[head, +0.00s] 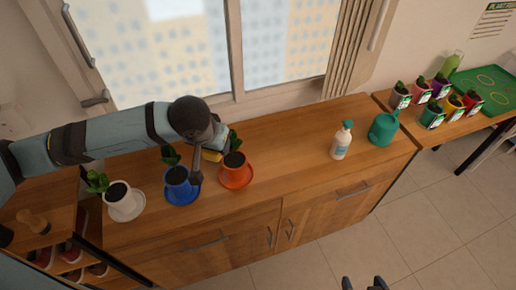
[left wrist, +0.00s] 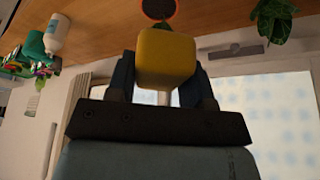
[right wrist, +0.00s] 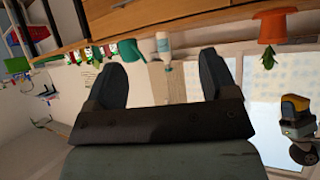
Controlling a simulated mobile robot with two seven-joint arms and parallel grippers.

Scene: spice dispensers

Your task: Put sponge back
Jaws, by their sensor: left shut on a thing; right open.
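The yellow sponge (head: 211,156) shows in the head view above the counter, between the blue pot and the orange pot. My left gripper (head: 207,152) is shut on it. In the left wrist view the sponge (left wrist: 167,60) sits between both fingers and fills the gap. The right wrist view also shows the sponge (right wrist: 295,104) in my left gripper. My right gripper (head: 364,284) is at the bottom edge of the head view, away from the counter. In the right wrist view its fingers (right wrist: 163,82) are wide apart with nothing between them.
The wooden counter (head: 285,150) holds a white pot (head: 122,205), a blue pot (head: 181,188), an orange pot (head: 236,172), a white bottle (head: 341,142) and a green watering can (head: 384,128). Its middle is clear. Several small pots and a green tray (head: 485,85) stand on the right table.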

